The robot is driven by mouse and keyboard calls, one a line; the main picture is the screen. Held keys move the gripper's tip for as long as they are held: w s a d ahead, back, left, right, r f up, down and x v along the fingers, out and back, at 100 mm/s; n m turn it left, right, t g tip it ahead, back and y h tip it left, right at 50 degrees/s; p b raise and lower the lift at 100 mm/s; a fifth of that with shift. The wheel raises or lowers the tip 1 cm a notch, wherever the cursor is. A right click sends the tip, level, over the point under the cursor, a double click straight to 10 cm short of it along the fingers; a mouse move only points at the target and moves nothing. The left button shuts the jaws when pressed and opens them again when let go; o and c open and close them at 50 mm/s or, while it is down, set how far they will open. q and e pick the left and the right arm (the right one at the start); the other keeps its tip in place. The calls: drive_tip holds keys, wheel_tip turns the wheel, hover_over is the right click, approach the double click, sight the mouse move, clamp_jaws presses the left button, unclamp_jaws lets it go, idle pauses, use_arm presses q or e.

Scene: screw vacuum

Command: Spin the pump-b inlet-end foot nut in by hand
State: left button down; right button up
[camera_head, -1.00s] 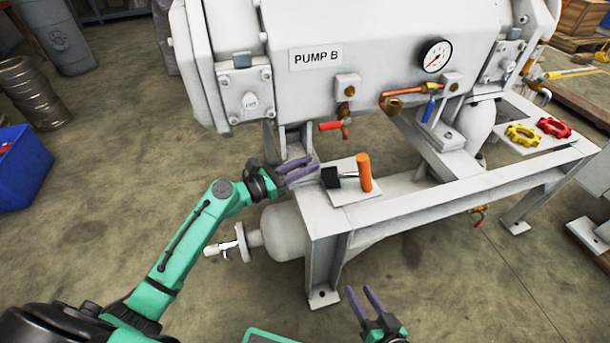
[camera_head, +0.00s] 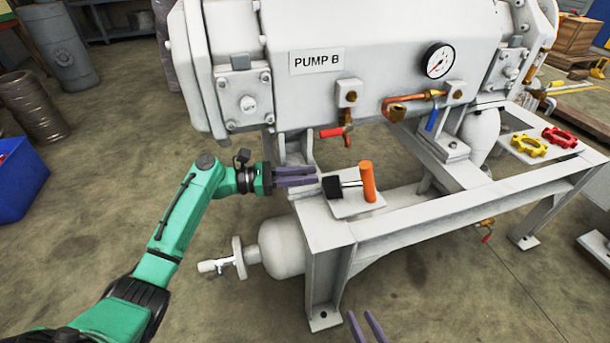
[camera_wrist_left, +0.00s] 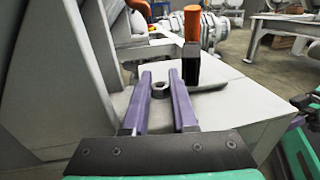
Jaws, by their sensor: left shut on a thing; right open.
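Pump B (camera_head: 385,55) is a large white machine on a white steel frame (camera_head: 440,225). My left gripper (camera_head: 315,175) is low beside the pump's left foot, with its fingers pointing right. In the left wrist view its purple fingers (camera_wrist_left: 161,90) are shut on a small grey foot nut (camera_wrist_left: 160,89) at a flat white plate. The nut's thread and seating are hidden. In the head view the fingers hide the nut. My right gripper (camera_head: 367,326) is open and empty at the bottom edge, partly cut off.

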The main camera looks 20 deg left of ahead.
use_arm(q)
drive_tip(key=shift+r, duration=0.1)
drive_tip(key=c, duration=1)
unclamp_jaws()
drive_tip(key=shift+d, duration=0.1)
drive_tip(key=p+v, duration=0.3)
drive_tip(key=v, duration=1.1)
drive_tip(key=shift+s+a, duration=0.15)
drive_tip(key=shift+a, duration=0.1)
use_arm(e)
wheel_tip(320, 180, up, 4)
drive_tip(key=shift+w+d+f+g, duration=0.1)
drive_tip(key=shift+f+g, duration=0.05)
drive_tip(key=shift+g, duration=0.15)
use_arm(q)
drive_tip(key=shift+o, duration=0.4)
